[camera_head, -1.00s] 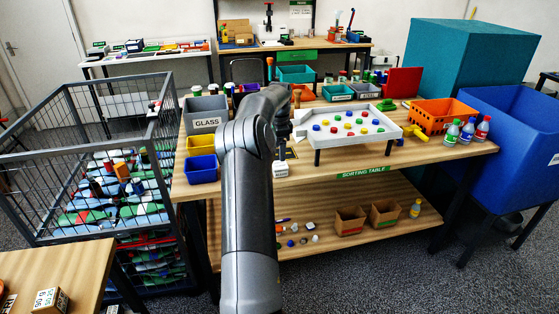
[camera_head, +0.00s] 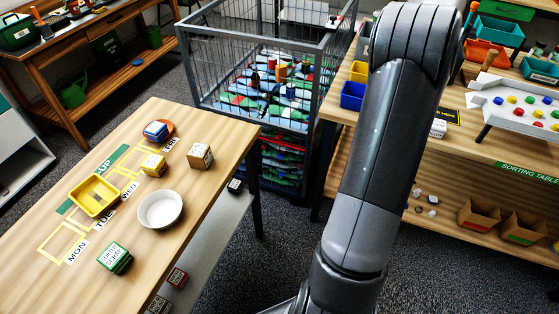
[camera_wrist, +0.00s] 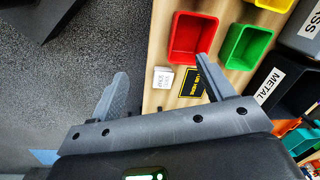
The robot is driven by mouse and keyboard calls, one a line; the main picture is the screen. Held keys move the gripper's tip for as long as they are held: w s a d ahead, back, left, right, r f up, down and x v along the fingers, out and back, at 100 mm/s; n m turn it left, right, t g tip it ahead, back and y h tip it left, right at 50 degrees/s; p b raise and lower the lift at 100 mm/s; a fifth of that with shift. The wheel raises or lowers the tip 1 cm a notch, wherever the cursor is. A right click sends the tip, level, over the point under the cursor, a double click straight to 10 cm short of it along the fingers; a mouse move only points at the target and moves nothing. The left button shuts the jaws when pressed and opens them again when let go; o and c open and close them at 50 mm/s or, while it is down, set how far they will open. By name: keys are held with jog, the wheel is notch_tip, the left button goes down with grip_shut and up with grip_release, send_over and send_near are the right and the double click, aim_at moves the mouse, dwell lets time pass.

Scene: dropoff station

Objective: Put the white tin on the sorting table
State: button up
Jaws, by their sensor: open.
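A round white open-topped dish (camera_head: 160,209), the thing most like a white tin, stands on the wooden pickup table (camera_head: 225,140) at the left of the head view. The sorting table (camera_head: 510,146) is at the right, partly behind my arm. A small white printed block stands on it near the front edge (camera_head: 438,129); it also shows in the wrist view (camera_wrist: 163,77). My gripper (camera_wrist: 161,66) is open, with nothing between its fingers. It is over the sorting table's front edge, apart from the dish. In the head view my arm hides its fingers.
A wire cage (camera_head: 262,40) stands behind.

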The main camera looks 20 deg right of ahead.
jog(key=s+a+r+n+t, duration=0.1)
jog(key=a+r+n, duration=0.2)
jog(key=a, duration=0.7)
jog(key=a+r+n, duration=0.2)
jog(key=a+n, duration=0.2)
jog(key=a, duration=0.5)
jog(key=s+a+r+n+t, duration=0.1)
jog(key=a+r+n, duration=0.2)
jog(key=a, duration=0.7)
jog(key=s+a+f+n+t, duration=0.1)
jog(key=s+a+f+n, duration=0.2)
jog(key=s+a+n, duration=0.3)
jog(key=s+a+f+n+t, duration=0.1)
jog(key=s+a+f+n, duration=0.3)
jog(key=s+a, duration=0.6)
jog(key=a+n, duration=0.2)
jog(key=a, duration=0.3)
jog(key=shift+s+a+f, duration=0.2)
jog(key=shift+s+a, duration=0.05)
jog(key=shift+a, duration=0.15)
